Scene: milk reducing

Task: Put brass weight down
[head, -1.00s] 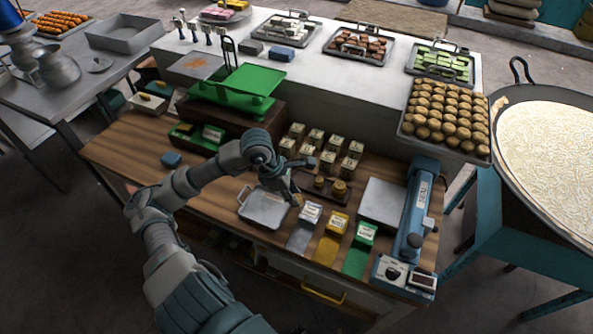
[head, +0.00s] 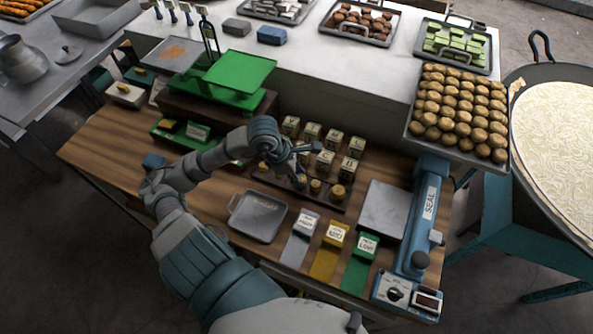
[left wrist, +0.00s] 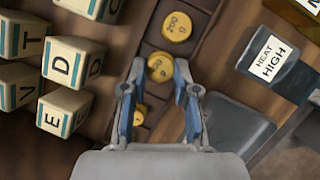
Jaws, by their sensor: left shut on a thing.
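My left gripper (head: 302,180) is over the dark wooden weight holder (left wrist: 150,27). It also shows in the left wrist view (left wrist: 159,72). There its fingers are shut on a round brass weight (left wrist: 160,66) with a mark on its top. I cannot tell whether this weight touches the holder. A larger brass weight (left wrist: 177,25) marked 200 sits beyond it in the holder. It also shows in the head view (head: 338,192). A smaller brass weight (left wrist: 139,115) is partly hidden by the left finger. My right gripper is not in view.
Lettered cubes (head: 325,160) stand close behind the holder. A metal pan (head: 258,217) and grey, yellow and green pouches (head: 362,258) lie in front. A blue sealer (head: 422,215) stands to the right, a green scale (head: 240,75) to the back left.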

